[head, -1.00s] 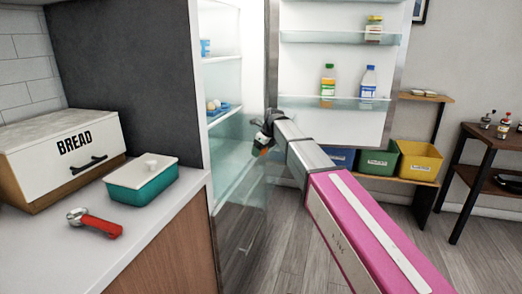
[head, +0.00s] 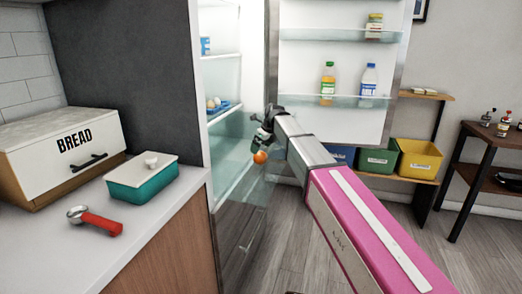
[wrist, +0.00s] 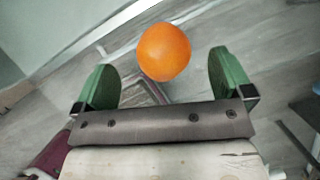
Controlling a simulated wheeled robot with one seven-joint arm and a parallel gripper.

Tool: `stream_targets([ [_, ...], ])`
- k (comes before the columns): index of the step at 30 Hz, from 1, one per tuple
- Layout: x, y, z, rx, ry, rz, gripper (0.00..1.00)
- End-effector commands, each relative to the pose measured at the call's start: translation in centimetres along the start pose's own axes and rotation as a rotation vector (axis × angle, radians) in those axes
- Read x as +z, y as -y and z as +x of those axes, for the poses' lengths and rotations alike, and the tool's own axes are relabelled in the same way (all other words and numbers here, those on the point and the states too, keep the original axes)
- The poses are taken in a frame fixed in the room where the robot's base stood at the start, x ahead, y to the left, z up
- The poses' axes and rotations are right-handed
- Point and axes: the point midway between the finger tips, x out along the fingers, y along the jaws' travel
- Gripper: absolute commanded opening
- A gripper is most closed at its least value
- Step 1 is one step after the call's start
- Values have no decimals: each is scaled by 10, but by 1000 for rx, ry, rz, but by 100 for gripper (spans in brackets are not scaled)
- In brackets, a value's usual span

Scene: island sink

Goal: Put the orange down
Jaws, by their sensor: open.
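The orange (head: 260,157) shows just below the fingers of my gripper (head: 263,138), in front of the open fridge. In the wrist view the orange (wrist: 164,52) lies beyond the spread green fingers, with a gap on each side. My gripper is open and touches it with neither finger. No surface is seen directly under the orange; the floor shows behind it in the wrist view. I cannot tell whether it rests on anything or is in the air.
The fridge (head: 222,97) stands open, with glass shelves and eggs on a blue tray (head: 218,105). Its door (head: 330,70) holds bottles. The counter (head: 165,215) at left bears a bread box (head: 62,150), a teal dish (head: 142,183) and a red-handled tool (head: 100,223).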

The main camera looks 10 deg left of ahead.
Motion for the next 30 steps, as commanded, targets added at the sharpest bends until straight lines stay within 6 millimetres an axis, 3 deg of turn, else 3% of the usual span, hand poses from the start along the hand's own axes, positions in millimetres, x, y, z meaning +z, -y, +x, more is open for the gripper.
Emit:
stream_targets([
  [9,-1,0,-64,-2,2,1,98],
  [15,0,0,-96,-1,1,0,98],
  [21,-1,0,-111,0,0,0,98],
  [30,-1,0,-113,0,0,0,98],
])
